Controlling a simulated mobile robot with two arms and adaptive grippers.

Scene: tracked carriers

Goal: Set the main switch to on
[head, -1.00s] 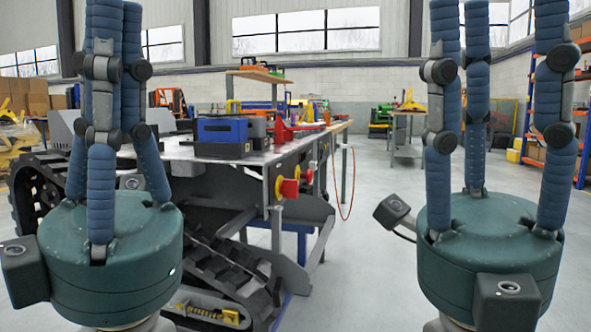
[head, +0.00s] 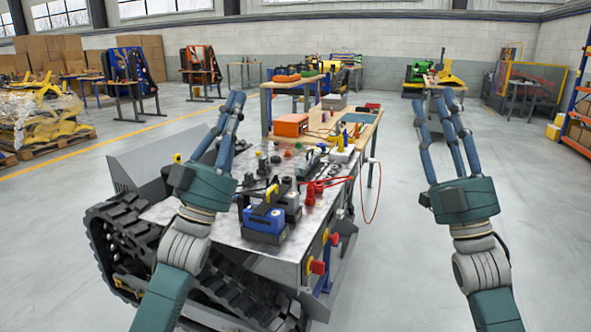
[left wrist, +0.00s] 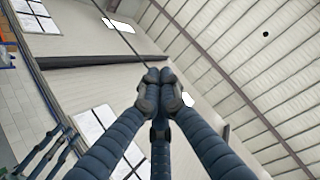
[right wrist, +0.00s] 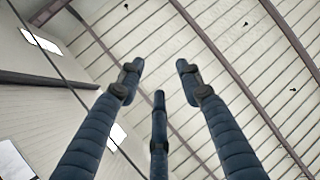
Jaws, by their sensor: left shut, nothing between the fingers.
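My right gripper (head: 432,97) points upward over free floor right of the carrier. Its fingers are spread and empty in the right wrist view (right wrist: 160,75).
A blue and black battery-like block (head: 263,220) and red clamps or cables (head: 318,188) lie on the carrier top. A wooden workbench (head: 350,132) stands behind, with a red hose (head: 371,205) hanging at its side. The floor right of the carrier is clear.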

